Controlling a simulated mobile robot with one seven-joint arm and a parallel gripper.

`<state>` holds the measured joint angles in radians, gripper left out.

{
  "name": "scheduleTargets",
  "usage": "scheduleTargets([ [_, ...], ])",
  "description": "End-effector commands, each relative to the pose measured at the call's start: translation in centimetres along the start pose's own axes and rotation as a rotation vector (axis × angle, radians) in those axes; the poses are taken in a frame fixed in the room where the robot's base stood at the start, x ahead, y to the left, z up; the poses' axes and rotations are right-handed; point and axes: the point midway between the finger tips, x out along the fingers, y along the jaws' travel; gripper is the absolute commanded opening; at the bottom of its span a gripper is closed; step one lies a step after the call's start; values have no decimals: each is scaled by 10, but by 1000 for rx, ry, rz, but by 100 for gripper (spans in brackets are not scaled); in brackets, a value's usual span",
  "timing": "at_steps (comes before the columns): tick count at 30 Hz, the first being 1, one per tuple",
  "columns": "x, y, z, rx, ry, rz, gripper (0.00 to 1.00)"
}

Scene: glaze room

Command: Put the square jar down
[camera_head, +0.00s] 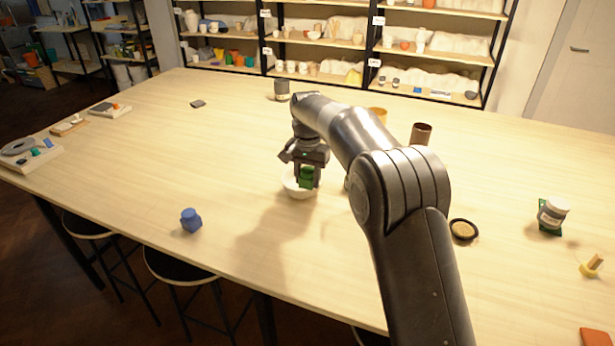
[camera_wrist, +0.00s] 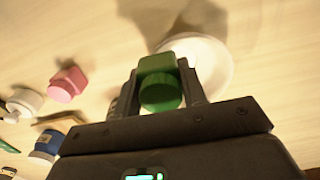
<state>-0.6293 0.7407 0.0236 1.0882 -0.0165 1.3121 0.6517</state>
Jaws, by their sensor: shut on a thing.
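My gripper (camera_head: 308,172) is shut on a green square jar (camera_head: 307,178), near the middle of the table. In the wrist view the green jar (camera_wrist: 159,82) sits between the two fingers, its round cap towards the camera. A white bowl (camera_head: 297,189) is behind and beneath the jar in the head view; it also shows in the wrist view (camera_wrist: 215,62). I cannot tell how high the jar is above it. A similar blue square jar (camera_head: 191,220) stands near the front edge, apart from my gripper.
In the wrist view, a pink jar (camera_wrist: 67,84) and a white-lidded container (camera_wrist: 24,102) are at left. The table front left of the bowl is mostly clear.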

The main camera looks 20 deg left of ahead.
Motion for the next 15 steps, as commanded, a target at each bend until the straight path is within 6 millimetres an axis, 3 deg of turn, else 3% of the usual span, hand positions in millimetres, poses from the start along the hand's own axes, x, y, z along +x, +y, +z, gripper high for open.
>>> scheduleTargets([
  [2, 3, 0, 0, 0, -1, 0, 9],
  [3, 2, 0, 0, 0, -1, 1, 41],
  [10, 2, 0, 0, 0, -1, 0, 60],
  [15, 2, 0, 0, 0, 0, 1, 60],
])
